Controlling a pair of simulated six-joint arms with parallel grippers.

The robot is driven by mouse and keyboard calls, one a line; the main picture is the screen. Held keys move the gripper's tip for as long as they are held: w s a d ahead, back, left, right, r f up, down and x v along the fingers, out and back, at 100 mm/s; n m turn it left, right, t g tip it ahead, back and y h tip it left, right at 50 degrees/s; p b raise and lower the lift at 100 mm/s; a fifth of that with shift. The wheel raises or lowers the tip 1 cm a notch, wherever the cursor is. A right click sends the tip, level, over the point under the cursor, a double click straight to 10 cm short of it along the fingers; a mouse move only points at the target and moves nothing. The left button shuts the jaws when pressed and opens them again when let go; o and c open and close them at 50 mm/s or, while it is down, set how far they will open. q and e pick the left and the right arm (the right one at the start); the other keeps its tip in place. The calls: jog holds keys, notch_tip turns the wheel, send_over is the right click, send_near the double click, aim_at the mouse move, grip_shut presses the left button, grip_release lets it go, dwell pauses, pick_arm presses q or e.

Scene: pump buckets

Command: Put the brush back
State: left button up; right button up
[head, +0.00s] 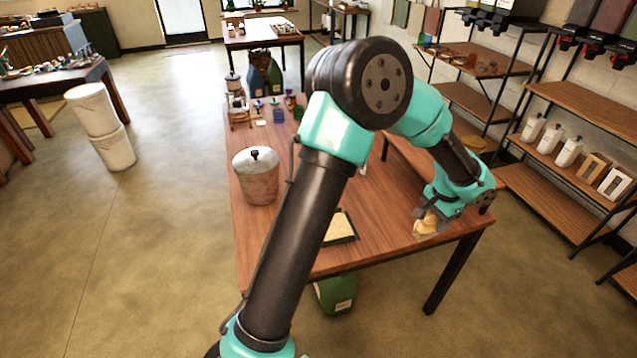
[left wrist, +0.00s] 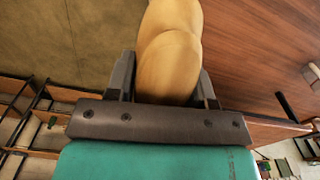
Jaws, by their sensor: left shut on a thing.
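The brush (head: 427,229) is at the right front corner of the wooden table, with a tan wooden body and paler bristles below. My left gripper (head: 433,213) is shut on it from above. In the left wrist view, the rounded wooden body of the brush (left wrist: 170,52) sits between the two dark fingers of my left gripper (left wrist: 163,80). I cannot tell whether the bristles touch the tabletop. My right gripper is not in view.
The table (head: 385,215) carries a lidded metal bucket (head: 257,180) at the left and a dark-edged tray (head: 341,228) near the front, partly behind my arm. Small items stand at the far end. Shelves (head: 560,175) line the right wall.

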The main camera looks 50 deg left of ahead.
pick_arm(q)
jog(key=s+a+f+m, duration=0.2)
jog(key=a+m, duration=0.4)
jog(key=a, duration=0.6)
jog(key=s+a+f+m, duration=0.2)
jog(key=s+a+m, duration=0.2)
jog(key=a+m, duration=0.3)
jog(key=s+a+f+m, duration=0.3)
jog(key=a+m, duration=0.3)
jog(key=a, duration=1)
jog(key=shift+s+a+m, duration=0.3)
jog(key=shift+a, duration=0.05)
jog(key=w+a, duration=0.3)
jog(key=a, duration=0.1)
jog(key=w+a+f, duration=0.1)
jog(key=w+a, duration=0.6)
jog(key=a, duration=0.1)
jog(key=shift+w+f, duration=0.3)
jog(key=shift+f, duration=0.1)
jog(key=shift+f, duration=1.65)
jog(key=shift+f, duration=0.2)
